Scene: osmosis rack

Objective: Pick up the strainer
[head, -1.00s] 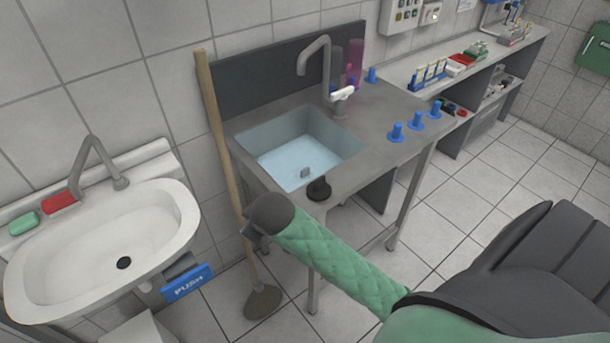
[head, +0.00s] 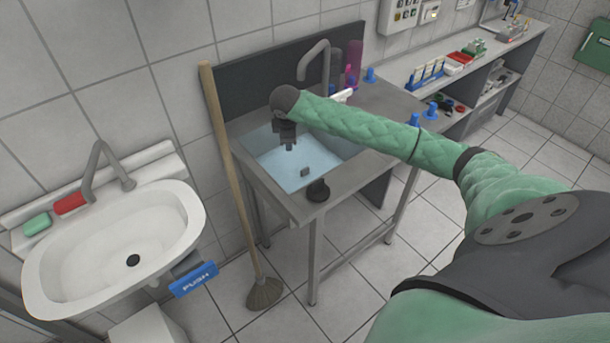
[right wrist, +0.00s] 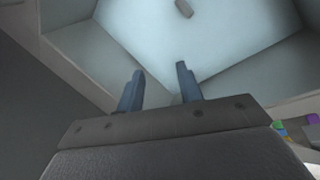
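A small grey piece (head: 305,172) lies in the water-blue basin of the metal sink (head: 262,155); it also shows at the top of the right wrist view (right wrist: 183,8). A black round, knobbed piece (head: 318,190) sits on the sink's front rim. I cannot tell for sure which of these is the strainer. My right gripper (head: 289,148) hangs over the left back part of the basin, pointing down. In the right wrist view its two blue-grey fingers (right wrist: 158,88) are apart with nothing between them. It is clear of both pieces. My left gripper is not in view.
A grey faucet (head: 318,55) stands behind the basin. A wooden-handled broom (head: 225,150) leans at the sink's left side. A white washbasin (head: 120,240) is at the left. The floor in front is clear.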

